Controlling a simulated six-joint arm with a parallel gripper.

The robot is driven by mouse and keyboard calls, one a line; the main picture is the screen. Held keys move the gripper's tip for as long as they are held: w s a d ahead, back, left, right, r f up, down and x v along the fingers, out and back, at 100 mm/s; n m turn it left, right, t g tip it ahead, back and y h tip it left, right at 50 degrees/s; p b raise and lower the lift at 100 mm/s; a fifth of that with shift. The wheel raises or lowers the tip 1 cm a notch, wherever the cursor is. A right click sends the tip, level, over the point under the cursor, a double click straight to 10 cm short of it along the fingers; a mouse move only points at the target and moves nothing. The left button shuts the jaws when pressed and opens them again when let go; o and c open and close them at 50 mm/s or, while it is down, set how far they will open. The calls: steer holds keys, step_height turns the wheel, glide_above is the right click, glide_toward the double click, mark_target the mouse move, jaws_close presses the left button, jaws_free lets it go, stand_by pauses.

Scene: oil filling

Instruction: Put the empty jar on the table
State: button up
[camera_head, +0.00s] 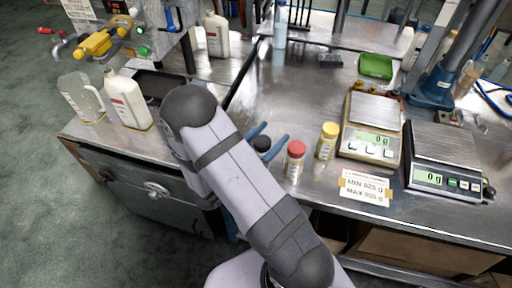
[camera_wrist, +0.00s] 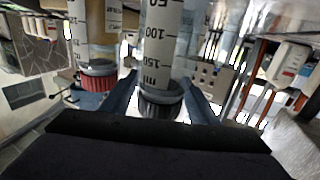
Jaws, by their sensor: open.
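My gripper (camera_head: 276,131) is open, with blue fingers on both sides of this jar. The wrist view also shows my gripper (camera_wrist: 160,80) around the jar near its cap. I cannot tell whether the fingers touch it, or whether its base rests on the metal table (camera_head: 290,105).
A red-capped jar (camera_head: 295,160) with amber contents stands close to the right, and a yellow-capped jar (camera_head: 327,141) beyond it. Two scales (camera_head: 382,150) (camera_head: 430,178) read 0 g, with a label card (camera_head: 365,188) in front. White jugs (camera_head: 128,100) stand left. The table's middle is clear.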

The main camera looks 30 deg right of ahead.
mark_target(257, 148)
steer(key=b+v, duration=0.2)
steer(key=v, duration=1)
stand_by(0.3)
